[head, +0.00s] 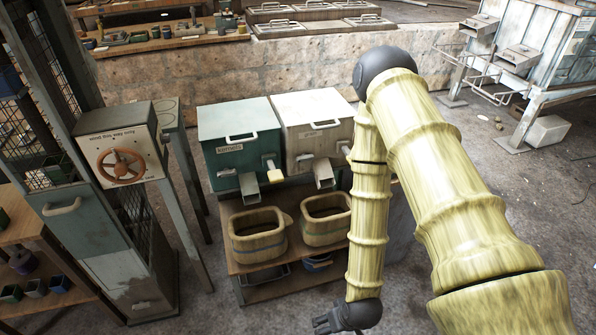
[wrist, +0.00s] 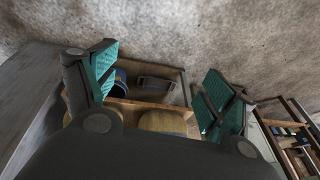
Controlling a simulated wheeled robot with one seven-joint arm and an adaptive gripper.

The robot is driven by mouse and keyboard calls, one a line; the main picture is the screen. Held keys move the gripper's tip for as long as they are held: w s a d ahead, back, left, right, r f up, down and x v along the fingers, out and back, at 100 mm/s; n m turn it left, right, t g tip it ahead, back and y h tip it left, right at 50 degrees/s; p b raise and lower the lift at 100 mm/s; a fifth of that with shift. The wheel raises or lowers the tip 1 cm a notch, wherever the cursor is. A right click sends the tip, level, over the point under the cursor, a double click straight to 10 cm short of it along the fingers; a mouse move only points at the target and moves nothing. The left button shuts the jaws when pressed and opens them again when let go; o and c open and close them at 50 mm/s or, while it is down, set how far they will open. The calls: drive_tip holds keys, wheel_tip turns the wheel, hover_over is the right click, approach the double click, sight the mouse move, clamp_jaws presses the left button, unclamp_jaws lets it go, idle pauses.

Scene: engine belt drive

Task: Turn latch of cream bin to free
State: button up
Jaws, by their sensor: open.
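The cream bin (head: 306,104) stands beside a teal bin (head: 240,124) on a wooden bench. It has a lid with a handle, a small label and a metal chute (head: 323,174) at its lower front. A small latch part (head: 345,148) shows at its front right, partly hidden by my arm; its setting cannot be told. My gripper (head: 326,322) hangs low at the front, below and in front of the cream bin and apart from it. In the wrist view my gripper (wrist: 160,88) is open, its teal-padded fingers wide apart with nothing between them held.
Two wooden tubs (head: 257,236) (head: 326,218) stand on the bench (head: 243,272) under the chutes. A yellow-tipped latch (head: 273,172) is on the teal bin. A cabinet with a red handwheel (head: 121,166) stands left. The floor in front is clear.

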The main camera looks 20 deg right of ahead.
drive_tip(key=w+a+f+t+y+b, duration=0.1)
drive_tip(key=w+t+b, duration=0.4)
drive_tip(key=w, duration=0.9)
drive_tip(key=t+h+b, duration=0.2)
drive_tip(key=t+b, duration=0.8)
drive_tip(key=b, duration=0.6)
approach(306, 160)
drive_tip(key=w+b, duration=0.1)
drive_tip(key=w, duration=0.8)
drive_tip(key=shift+b, duration=0.35)
drive_tip(key=shift+c, duration=0.2)
